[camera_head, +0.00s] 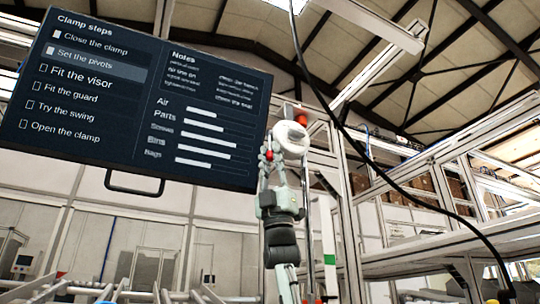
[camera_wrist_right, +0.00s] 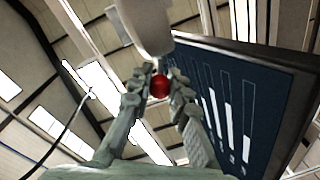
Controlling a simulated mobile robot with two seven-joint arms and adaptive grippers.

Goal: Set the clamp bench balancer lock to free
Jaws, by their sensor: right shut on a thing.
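The balancer (camera_head: 290,137) is a rounded white body hanging high on the bench frame, right of the dark screen. In the right wrist view its pale body (camera_wrist_right: 146,26) is just beyond my fingertips. A small red ball-shaped knob (camera_wrist_right: 159,86), apparently the lock's, sits between my right fingers, and a red spot (camera_head: 269,155) shows at the fingers in the head view. My right gripper (camera_head: 274,154) reaches up from below and is shut on this knob; its fingertips (camera_wrist_right: 160,72) flank it. The lock's markings are not visible. My left gripper is not in view.
A dark screen (camera_head: 135,100) listing clamp steps stands close left of my right gripper. A black cable (camera_head: 375,165) hangs to the right. Metal frame posts (camera_head: 350,200) rise just right of my arm. Another red part (camera_head: 301,120) is on the balancer's upper right.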

